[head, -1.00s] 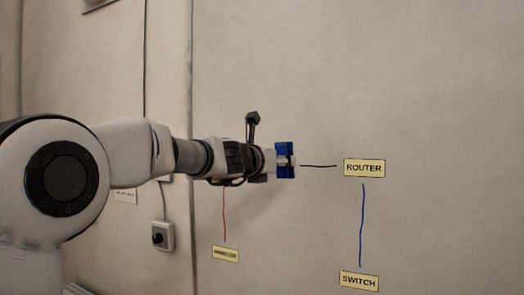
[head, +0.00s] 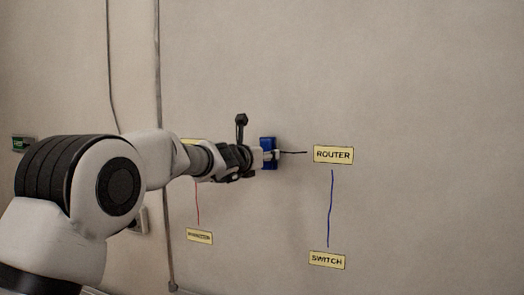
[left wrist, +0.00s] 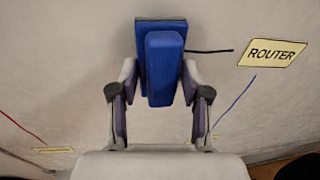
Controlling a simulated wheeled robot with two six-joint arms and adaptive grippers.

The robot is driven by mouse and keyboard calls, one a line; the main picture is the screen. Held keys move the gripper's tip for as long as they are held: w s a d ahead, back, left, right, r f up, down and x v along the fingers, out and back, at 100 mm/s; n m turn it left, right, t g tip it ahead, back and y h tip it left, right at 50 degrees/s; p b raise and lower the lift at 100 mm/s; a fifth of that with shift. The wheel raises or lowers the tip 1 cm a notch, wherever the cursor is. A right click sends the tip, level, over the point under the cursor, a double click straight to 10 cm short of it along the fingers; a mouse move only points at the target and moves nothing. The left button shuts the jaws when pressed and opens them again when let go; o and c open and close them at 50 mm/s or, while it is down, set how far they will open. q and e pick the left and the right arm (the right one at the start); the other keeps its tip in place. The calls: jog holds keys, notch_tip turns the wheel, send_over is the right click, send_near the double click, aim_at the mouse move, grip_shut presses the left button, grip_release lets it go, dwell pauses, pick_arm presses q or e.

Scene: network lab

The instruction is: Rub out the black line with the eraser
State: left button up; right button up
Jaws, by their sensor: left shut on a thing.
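My left gripper (head: 266,154) is shut on the blue eraser (head: 268,143), which I hold at the wall. The eraser also shows in the left wrist view (left wrist: 164,68), between the two fingers. I cannot tell whether its face touches the wall. The black line (head: 293,152) runs from the eraser's right side toward the yellow ROUTER label (head: 333,155), stopping just short of it. In the left wrist view the black line (left wrist: 210,51) starts right beside the eraser. Any part behind the eraser is hidden. My right gripper is not in view.
A blue line (head: 331,208) runs from below ROUTER to the yellow SWITCH label (head: 327,260). A red line (head: 198,204) drops to another yellow label (head: 199,236). A yellow label (head: 190,141) is partly hidden behind my arm. The wall at right is bare.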

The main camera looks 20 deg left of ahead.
pick_arm(q)
jog(key=shift+s+d+r, duration=0.1)
jog(key=shift+s+d, duration=0.05)
dwell(0.3)
jog(key=shift+w+p, duration=0.8)
jog(key=shift+w, duration=0.25)
